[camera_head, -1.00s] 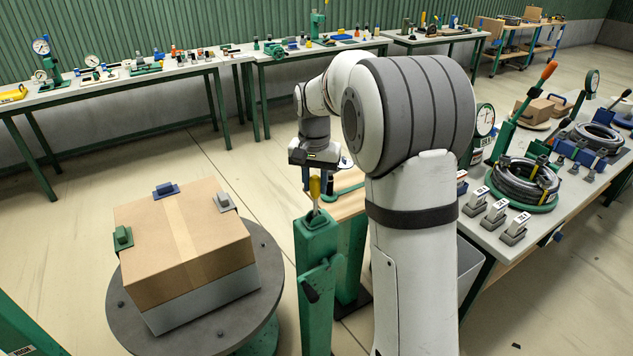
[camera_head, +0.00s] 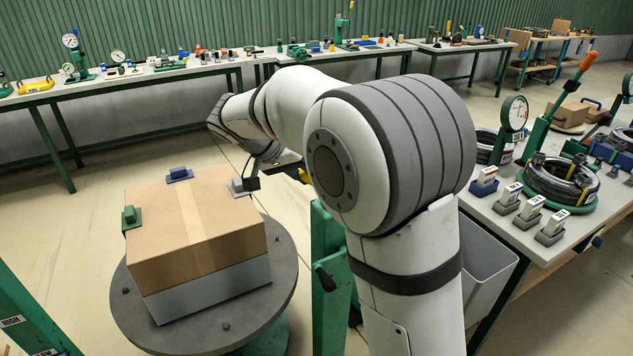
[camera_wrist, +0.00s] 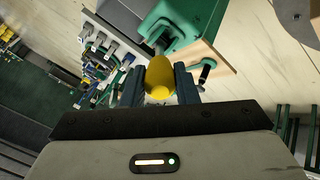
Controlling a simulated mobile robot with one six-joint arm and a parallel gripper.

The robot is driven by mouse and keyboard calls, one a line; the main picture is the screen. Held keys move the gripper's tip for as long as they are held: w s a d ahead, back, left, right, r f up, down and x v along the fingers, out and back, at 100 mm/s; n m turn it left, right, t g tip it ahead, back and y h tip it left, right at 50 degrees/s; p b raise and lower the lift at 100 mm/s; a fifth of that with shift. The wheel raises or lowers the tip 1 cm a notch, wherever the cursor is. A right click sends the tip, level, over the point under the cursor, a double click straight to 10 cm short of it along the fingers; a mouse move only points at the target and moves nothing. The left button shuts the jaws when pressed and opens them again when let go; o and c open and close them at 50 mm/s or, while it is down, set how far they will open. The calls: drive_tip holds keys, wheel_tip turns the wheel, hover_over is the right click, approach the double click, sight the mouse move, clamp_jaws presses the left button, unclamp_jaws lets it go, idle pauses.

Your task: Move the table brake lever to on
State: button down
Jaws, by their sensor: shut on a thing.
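The brake lever's yellow handle (camera_wrist: 160,78) sits between the two dark fingers of my gripper (camera_wrist: 159,86) in the wrist view. The fingers are shut on it. In the head view only a bit of the yellow handle (camera_head: 304,176) shows, behind my arm and beside the box. The green post (camera_head: 330,270) stands right of the round turntable, and my arm hides part of its top. The green lever housing also shows in the wrist view (camera_wrist: 190,22). The lever's shaft and any on mark are not visible.
A cardboard box (camera_head: 190,235) on a grey base stands on the round grey turntable (camera_head: 215,330), close left of the post. Clips sit on its top edges. A grey bin (camera_head: 488,265) and a bench with hose coils (camera_head: 560,183) are on the right.

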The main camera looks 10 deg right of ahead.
drive_tip(key=shift+a+f+b, duration=0.3)
drive_tip(key=shift+f, duration=0.15)
drive_tip(key=shift+s+a+f+b, duration=0.2)
drive_tip(key=shift+a+f+b, duration=0.1)
drive_tip(key=shift+b, duration=0.2)
drive_tip(key=shift+f, duration=0.1)
drive_tip(key=c, duration=1.1)
unclamp_jaws()
drive_tip(key=shift+c, duration=0.2)
drive_tip(key=v, duration=0.8)
